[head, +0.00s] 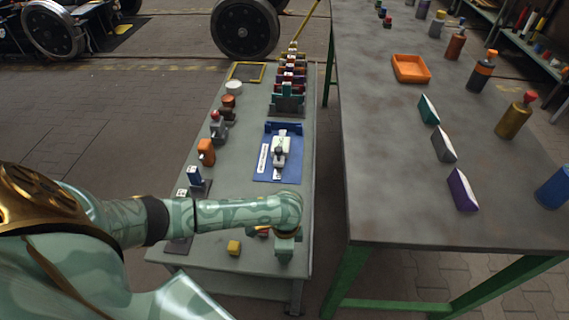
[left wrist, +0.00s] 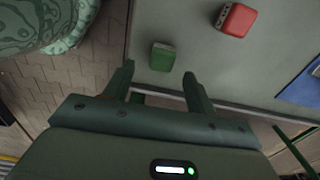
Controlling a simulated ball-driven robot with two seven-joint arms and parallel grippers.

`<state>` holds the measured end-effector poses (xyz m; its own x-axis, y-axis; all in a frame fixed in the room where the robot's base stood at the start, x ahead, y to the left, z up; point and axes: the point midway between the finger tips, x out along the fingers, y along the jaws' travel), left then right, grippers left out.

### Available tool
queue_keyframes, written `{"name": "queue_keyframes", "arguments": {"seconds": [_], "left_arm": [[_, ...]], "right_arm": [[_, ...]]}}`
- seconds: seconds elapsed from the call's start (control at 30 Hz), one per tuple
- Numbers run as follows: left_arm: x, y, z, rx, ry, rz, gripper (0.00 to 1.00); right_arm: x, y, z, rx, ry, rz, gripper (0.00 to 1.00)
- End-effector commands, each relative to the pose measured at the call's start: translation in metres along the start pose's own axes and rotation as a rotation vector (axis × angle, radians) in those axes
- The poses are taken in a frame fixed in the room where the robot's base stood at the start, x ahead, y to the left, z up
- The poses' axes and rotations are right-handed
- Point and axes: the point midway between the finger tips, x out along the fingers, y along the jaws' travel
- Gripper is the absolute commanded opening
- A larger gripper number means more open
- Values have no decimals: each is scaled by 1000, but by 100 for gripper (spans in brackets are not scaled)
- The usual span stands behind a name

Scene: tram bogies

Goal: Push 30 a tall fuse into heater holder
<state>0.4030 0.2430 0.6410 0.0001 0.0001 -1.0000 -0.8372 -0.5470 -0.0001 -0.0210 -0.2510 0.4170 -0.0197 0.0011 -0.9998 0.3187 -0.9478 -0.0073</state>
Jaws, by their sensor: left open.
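A small green block (left wrist: 162,56), possibly the 30 A fuse, lies on the grey bench near its edge in the left wrist view. A red block (left wrist: 236,20) with dark marks lies farther right. My left gripper (left wrist: 158,75) is open and empty, with the green block just beyond the gap between its fingertips. In the head view my left gripper (head: 286,250) points down over the near end of the bench, and the green block is hidden there. A white holder-like piece (head: 281,152) stands on a blue mat (head: 291,177); I cannot read its label. My right gripper is not in view.
A yellow block (head: 234,247) lies left of my gripper. An orange block (head: 206,151) and other parts line the left bench edge. A row of coloured pieces (head: 290,80) stands behind the mat. The right table holds an orange tray (head: 398,75) and bottles (head: 516,115).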

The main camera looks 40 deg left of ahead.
Motion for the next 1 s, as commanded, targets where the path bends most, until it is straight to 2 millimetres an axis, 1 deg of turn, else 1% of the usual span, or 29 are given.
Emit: {"name": "queue_keyframes", "arguments": {"seconds": [0.07,0.17,0.3,0.4,0.47,0.77,0.8,0.87,0.9,0.97,1.0], "left_arm": [[3,0,0,0,0,1,56],[14,0,2,0,-2,2,56],[39,-2,4,0,-4,5,56],[52,-2,4,-1,-3,4,56],[55,-2,4,-1,-2,2,56],[52,-3,3,0,0,-2,56],[52,-3,3,0,0,-2,54],[52,-3,3,0,0,-1,37],[52,-3,3,0,0,-1,26],[52,-3,3,0,0,-1,10],[52,-3,3,0,0,-1,10]], "right_arm": [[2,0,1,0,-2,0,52],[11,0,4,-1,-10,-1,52],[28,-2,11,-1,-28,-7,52],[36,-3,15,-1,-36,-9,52],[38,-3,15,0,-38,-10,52],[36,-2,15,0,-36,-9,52],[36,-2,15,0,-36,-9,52],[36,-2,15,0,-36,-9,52],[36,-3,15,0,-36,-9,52],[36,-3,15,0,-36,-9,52],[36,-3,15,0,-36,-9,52]]}}
